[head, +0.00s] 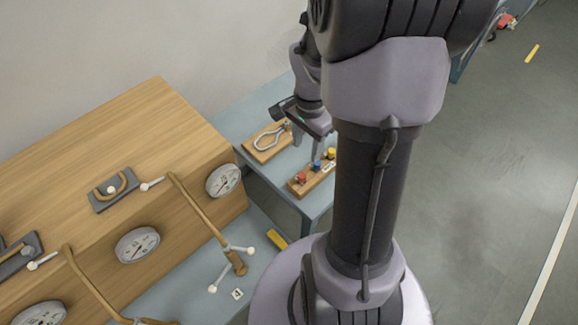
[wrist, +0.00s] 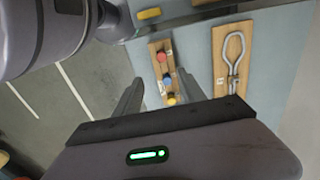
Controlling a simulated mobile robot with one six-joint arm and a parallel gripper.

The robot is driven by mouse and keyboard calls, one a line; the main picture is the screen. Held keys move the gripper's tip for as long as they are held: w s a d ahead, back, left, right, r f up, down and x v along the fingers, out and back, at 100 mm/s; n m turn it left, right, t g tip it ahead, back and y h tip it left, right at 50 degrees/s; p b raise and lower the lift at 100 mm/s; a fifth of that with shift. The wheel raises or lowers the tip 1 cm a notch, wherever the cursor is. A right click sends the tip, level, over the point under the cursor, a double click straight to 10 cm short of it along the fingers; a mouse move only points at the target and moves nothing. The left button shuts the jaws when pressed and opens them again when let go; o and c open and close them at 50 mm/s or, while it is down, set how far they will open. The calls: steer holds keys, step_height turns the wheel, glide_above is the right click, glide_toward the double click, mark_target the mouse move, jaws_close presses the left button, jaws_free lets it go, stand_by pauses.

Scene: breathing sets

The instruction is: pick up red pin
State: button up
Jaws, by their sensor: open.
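The red pin (head: 302,177) stands at the near-left end of a small wooden block (head: 313,183) on the blue-grey table. A blue pin (head: 316,165) and a yellow pin (head: 331,153) stand beside it in a row. In the wrist view the red pin (wrist: 162,56) is at the far end of the row, past the blue pin (wrist: 168,79) and yellow pin (wrist: 171,99). My gripper (wrist: 159,78) is open and empty; its fingers show on either side of the row, and I cannot tell its height above the block. In the head view my arm partly hides my gripper.
A wooden board with a metal loop (head: 268,141) lies beside the pin block on the table (head: 255,105). A large wooden cabinet with gauges (head: 138,244) and brown pipe levers (head: 200,208) stands at the left. A yellow piece (head: 277,239) lies near my base. Floor at right is open.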

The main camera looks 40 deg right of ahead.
mark_target(302, 175)
steer(key=f+b, duration=0.1)
steer(key=f, duration=0.4)
steer(key=f+b, duration=0.2)
steer(key=f, duration=0.3)
steer(key=f+b, duration=0.1)
steer(key=f, duration=0.4)
steer(key=shift+w+a+b, duration=0.15)
steer(key=shift+w+b, duration=0.15)
steer(key=shift+b, duration=0.1)
steer(key=shift+r, duration=0.15)
jaws_close()
